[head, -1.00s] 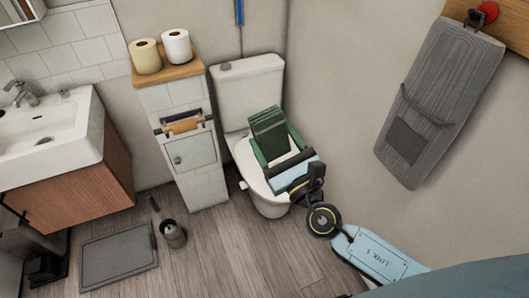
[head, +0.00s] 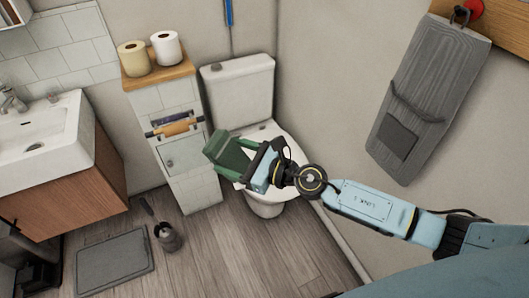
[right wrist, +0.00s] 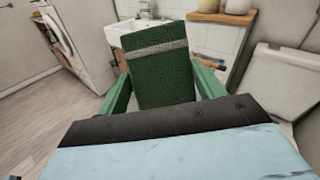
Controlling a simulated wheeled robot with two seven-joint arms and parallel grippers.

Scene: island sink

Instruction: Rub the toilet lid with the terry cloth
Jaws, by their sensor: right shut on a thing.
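The terry cloth (head: 219,147) is a dark green folded piece held by my right gripper (head: 238,160), whose green fingers are shut on it. In the right wrist view the cloth (right wrist: 160,68) stands between the two fingers and shows a pale stripe near its top. The white toilet lid (head: 289,155) is partly hidden behind the gripper and wrist. The cloth is at the left side of the toilet, near the lid's left edge; I cannot tell whether it touches the lid. My left gripper is not in view.
A tiled cabinet (head: 190,185) with two paper rolls on its wooden top stands left of the toilet. A toilet brush holder (head: 170,238) and a grey mat (head: 115,262) lie on the floor. A grey bag (head: 425,100) hangs on the right wall.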

